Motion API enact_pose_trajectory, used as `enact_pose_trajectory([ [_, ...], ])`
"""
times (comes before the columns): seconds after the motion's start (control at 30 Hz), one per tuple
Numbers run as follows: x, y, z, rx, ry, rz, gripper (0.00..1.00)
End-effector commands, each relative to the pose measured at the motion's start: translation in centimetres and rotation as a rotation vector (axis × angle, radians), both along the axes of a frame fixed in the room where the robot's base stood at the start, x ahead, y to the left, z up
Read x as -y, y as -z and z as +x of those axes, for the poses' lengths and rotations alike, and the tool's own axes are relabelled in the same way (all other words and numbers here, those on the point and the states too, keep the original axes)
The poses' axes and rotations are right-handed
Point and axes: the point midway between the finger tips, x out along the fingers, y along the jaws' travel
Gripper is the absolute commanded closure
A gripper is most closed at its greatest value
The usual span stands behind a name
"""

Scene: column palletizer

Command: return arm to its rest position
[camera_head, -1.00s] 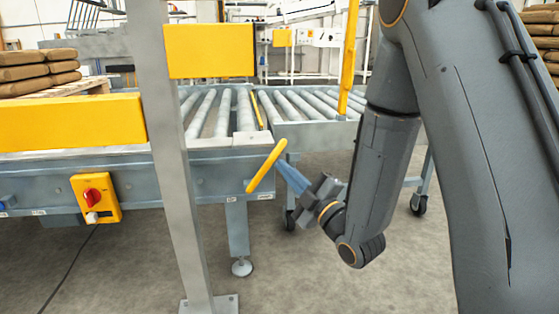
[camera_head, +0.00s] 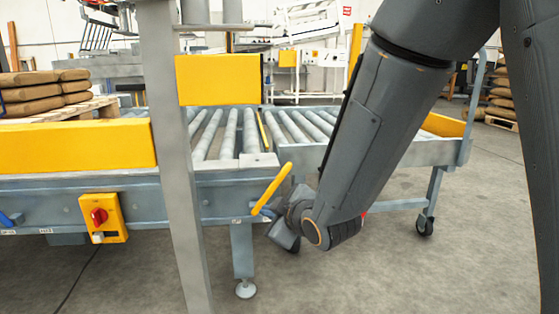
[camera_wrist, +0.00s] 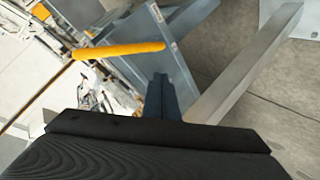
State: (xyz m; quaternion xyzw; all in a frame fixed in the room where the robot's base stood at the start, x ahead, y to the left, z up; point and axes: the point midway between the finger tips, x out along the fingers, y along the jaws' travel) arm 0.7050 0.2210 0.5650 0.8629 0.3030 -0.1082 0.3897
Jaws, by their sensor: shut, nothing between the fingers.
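My gripper (camera_wrist: 162,82) shows in the wrist view as narrow blue-grey fingers beyond the dark wrist housing. The fingers are together with nothing between them. In the head view my arm hangs down in front of the roller conveyor (camera_head: 228,180), bent at the wrist. There the fingers are mostly hidden by the wrist and blend with the conveyor's blue-grey frame. A yellow handle (camera_head: 271,188) at the conveyor's edge is close to the wrist in the picture; I cannot tell the gap. It also crosses the wrist view (camera_wrist: 118,50).
A grey post (camera_head: 178,180) stands left of the arm. A yellow switch box (camera_head: 103,218) with a red knob is on the conveyor's side. Stacked brown sacks (camera_head: 45,92) lie at the left. Open concrete floor (camera_head: 400,270) is at the lower right.

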Motion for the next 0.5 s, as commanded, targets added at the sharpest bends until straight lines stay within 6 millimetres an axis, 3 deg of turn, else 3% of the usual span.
enact_pose_trajectory([
  [0.27, -0.8, 0.2, -9.3, -0.439, 0.174, 0.015, 1.0],
  [0.5, -0.5, -0.3, -20.1, -0.801, 0.329, 0.006, 1.0],
])
